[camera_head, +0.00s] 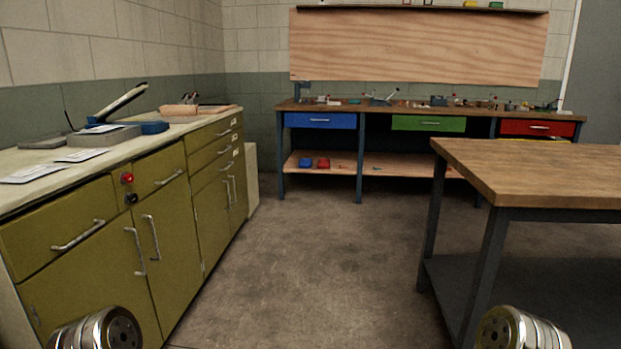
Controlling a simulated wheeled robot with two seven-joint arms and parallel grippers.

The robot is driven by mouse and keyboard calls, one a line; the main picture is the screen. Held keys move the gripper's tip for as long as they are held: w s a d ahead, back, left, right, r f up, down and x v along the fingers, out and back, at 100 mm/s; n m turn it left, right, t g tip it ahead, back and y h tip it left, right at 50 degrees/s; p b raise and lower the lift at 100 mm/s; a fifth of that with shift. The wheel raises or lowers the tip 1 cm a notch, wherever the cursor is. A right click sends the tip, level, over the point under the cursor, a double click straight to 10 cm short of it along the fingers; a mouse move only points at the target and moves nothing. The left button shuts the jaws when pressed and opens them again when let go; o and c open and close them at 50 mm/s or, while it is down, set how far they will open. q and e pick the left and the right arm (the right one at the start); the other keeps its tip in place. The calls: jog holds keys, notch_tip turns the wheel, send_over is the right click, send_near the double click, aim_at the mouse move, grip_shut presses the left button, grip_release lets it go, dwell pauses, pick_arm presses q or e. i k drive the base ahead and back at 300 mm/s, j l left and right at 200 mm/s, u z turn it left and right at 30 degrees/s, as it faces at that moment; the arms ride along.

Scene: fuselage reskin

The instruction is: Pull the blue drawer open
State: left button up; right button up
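The blue drawer (320,121) is at the far end of the room, under the left part of the long workbench top (400,112). It looks shut, with its front flush and a small metal handle (320,120) across the middle. Nothing of mine is near it. Only rounded metal parts of my two arms show at the bottom left and bottom right edges. Neither gripper's fingers are in the picture.
Olive cabinets (165,205) line the left side. A wooden-topped table (540,170) stands at the right. Bare concrete floor (320,260) lies open between them up to the workbench. Green (428,123) and red (538,129) drawers sit right of the blue one.

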aim_at(336, 119)
jog(key=i, duration=4.75)
